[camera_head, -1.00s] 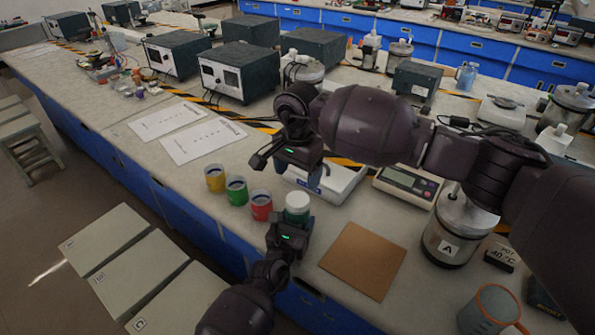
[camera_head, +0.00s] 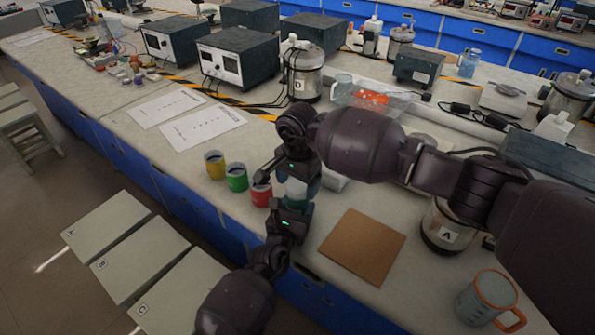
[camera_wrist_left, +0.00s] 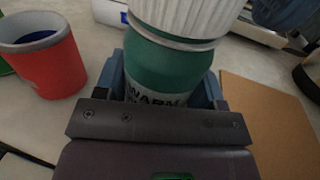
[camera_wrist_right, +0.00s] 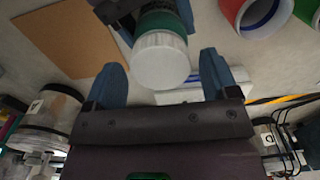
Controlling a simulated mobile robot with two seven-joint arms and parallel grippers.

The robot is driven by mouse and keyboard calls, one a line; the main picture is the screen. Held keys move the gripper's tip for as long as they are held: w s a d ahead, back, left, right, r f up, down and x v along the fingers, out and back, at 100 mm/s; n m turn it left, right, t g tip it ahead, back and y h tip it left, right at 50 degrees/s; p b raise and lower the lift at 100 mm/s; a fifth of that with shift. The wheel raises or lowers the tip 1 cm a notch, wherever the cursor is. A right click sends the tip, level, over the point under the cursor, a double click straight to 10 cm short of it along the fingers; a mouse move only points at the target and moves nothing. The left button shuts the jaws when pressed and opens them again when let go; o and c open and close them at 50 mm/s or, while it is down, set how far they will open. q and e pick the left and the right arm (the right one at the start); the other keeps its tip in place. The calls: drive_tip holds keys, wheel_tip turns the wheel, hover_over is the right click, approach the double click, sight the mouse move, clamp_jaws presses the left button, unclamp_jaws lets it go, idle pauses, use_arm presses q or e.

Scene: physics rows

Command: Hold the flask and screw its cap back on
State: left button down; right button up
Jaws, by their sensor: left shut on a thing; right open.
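Whether the cap is screwed tight cannot be told. My left gripper (camera_head: 297,205) is shut around the flask body and holds it upright at the bench's front edge. My right gripper (camera_wrist_right: 163,66) is open. Its two blue fingers point toward the white cap, which also shows in the right wrist view (camera_wrist_right: 162,62). The fingers are apart, with the cap just beyond and between their tips. In the head view my grippers partly hide flask and cap.
Yellow (camera_head: 215,165), green (camera_head: 237,177) and red (camera_head: 261,192) cups stand left of the flask. A brown mat (camera_head: 362,247) lies right of it. A steel vessel marked A (camera_head: 440,240) and a mug (camera_head: 485,297) stand further right. Paper sheets (camera_head: 203,134) lie behind the cups.

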drive_tip(key=shift+f, duration=0.3)
